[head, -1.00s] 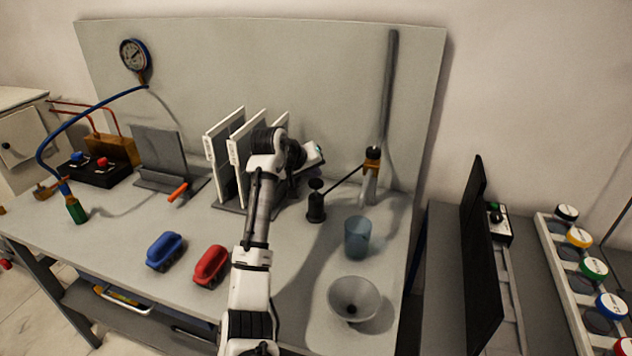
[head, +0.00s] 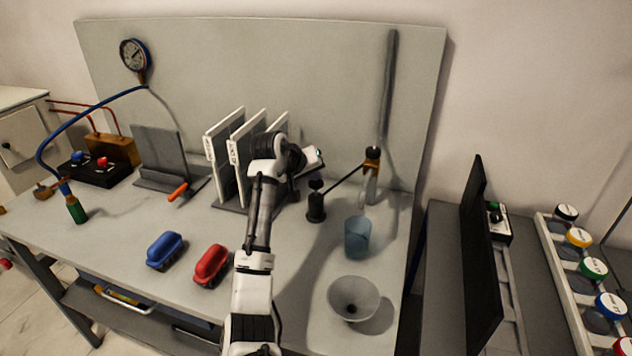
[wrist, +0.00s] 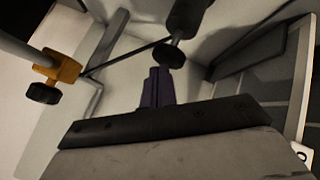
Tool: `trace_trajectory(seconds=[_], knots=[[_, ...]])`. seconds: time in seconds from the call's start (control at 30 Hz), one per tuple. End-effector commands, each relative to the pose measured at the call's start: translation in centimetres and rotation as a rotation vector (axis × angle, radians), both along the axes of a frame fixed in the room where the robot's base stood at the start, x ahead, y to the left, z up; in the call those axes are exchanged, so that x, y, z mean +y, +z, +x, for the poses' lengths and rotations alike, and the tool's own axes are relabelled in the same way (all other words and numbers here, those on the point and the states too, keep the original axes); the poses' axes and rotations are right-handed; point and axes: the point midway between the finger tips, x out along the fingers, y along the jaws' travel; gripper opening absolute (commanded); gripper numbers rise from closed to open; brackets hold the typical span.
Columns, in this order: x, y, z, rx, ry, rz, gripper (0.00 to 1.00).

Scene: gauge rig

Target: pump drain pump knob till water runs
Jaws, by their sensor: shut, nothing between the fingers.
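The drain pump (head: 316,208) is a black cylinder with a round black pump knob (head: 316,185) on a short stem. It stands upright on the bench, right of the white panels. My gripper (wrist: 158,75) is shut and empty. In the wrist view its fingertips are close to the pump knob (wrist: 168,56); I cannot tell whether they touch it. A thin black rod links the pump to a brass fitting (head: 372,158) on a grey pipe. I cannot tell whether water is running.
A translucent blue cup (head: 358,240) stands below the brass fitting. A grey funnel-like bowl (head: 353,298) sits nearer the front. White upright panels (head: 240,150) are close to my arm on the left.

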Motion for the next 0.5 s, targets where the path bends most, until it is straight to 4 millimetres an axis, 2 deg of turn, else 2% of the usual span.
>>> trace_trajectory(seconds=[0.5], knots=[[-0.04, -0.7, -0.01, 0.002, -0.001, 0.0, 0.0]])
